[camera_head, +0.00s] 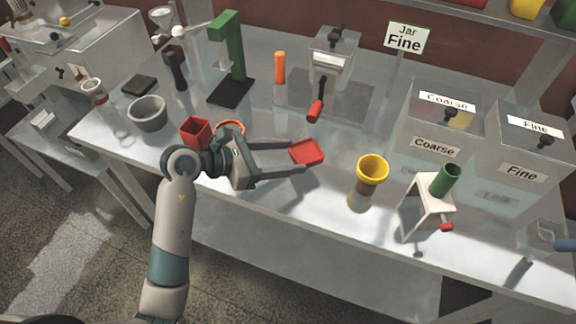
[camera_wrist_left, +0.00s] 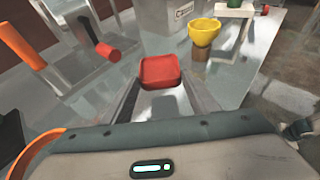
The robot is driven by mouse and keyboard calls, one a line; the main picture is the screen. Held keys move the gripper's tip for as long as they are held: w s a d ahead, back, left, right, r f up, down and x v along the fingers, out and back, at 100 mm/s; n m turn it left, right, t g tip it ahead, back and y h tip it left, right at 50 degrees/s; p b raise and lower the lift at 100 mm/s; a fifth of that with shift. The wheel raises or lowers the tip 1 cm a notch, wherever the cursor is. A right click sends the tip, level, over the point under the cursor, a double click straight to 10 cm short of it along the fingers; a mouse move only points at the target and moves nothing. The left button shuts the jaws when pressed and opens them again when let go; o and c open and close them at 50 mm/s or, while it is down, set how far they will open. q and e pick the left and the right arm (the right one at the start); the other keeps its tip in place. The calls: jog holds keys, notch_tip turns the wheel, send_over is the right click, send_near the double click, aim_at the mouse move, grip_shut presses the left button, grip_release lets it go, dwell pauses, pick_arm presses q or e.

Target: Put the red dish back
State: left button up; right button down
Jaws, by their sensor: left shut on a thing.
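The red dish (camera_head: 307,151) is a small shallow square tray. My left gripper (camera_head: 304,156) comes in from the left of the head view and is shut on the dish, which sits between its two fingertips. In the left wrist view the red dish (camera_wrist_left: 160,72) shows between the tips of the fingers (camera_wrist_left: 162,84). It appears to be held above the metal table (camera_head: 300,205); the exact height is hard to tell.
A yellow funnel cup (camera_head: 373,168) and a white stand with a green tube (camera_head: 445,180) stand right of the dish. A red square cup (camera_head: 195,131) and an orange ring (camera_head: 232,126) are near my wrist. Clear bins (camera_head: 440,115) stand at right.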

pick_arm(q)
jog(key=shift+f, duration=0.7)
pick_arm(e)
jog(key=shift+d+r, duration=0.15)
jog(key=shift+d, duration=0.1)
pick_arm(q)
jog(key=shift+f, duration=0.1)
pick_arm(e)
jog(key=shift+a, duration=0.15)
pick_arm(q)
jog(key=shift+f, duration=0.3)
jog(key=shift+f+p, duration=0.45)
jog(key=shift+f, duration=1)
pick_arm(e)
jog(key=shift+a+r, duration=0.4)
jog(key=shift+r, duration=0.05)
jog(key=shift+d, duration=0.1)
